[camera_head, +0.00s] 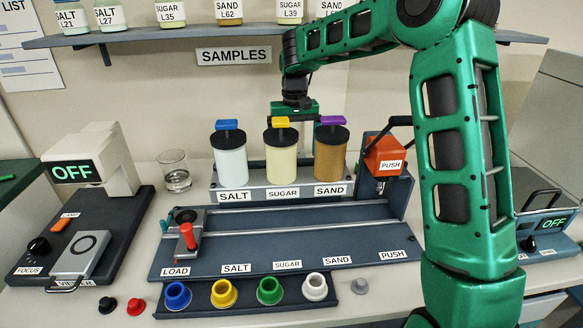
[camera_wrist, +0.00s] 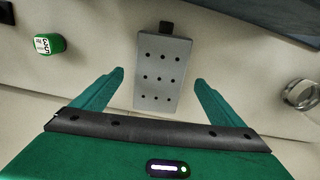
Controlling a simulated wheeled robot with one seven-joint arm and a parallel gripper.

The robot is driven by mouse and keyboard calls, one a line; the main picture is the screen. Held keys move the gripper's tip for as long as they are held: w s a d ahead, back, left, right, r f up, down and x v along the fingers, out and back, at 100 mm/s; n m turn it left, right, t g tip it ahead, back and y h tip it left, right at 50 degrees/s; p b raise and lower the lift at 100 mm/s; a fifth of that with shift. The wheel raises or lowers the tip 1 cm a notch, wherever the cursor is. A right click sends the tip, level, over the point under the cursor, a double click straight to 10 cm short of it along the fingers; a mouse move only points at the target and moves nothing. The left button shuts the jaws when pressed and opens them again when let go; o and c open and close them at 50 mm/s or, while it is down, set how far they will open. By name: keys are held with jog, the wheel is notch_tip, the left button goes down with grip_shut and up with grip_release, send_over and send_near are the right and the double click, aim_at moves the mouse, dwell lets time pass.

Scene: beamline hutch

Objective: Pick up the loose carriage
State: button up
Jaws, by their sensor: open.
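In the wrist view a grey plate with rows of dark holes and a black tab, seemingly the loose carriage (camera_wrist: 162,70), lies on a pale surface. My gripper (camera_wrist: 160,76) is open, its two green fingers on either side of the plate in the picture, with pale gaps between; the height between them is unclear. In the head view my gripper (camera_head: 295,108) points down behind the lidded canisters, which hide its fingertips, and the plate does not show. A block with a red handle (camera_head: 187,237) sits at the LOAD end of the rail station (camera_head: 290,240).
Canisters of salt (camera_head: 231,160), sugar (camera_head: 281,160) and sand (camera_head: 331,155) stand in front of my gripper. A glass beaker (camera_head: 175,172) stands left of them; a glass also shows in the wrist view (camera_wrist: 300,95). A green labelled object (camera_wrist: 49,44) lies left of the plate. A shelf (camera_head: 150,38) runs above.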

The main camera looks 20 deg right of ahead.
jog(key=shift+f, duration=3.2)
jog(key=shift+c, duration=0.3)
jog(key=c, duration=1.6)
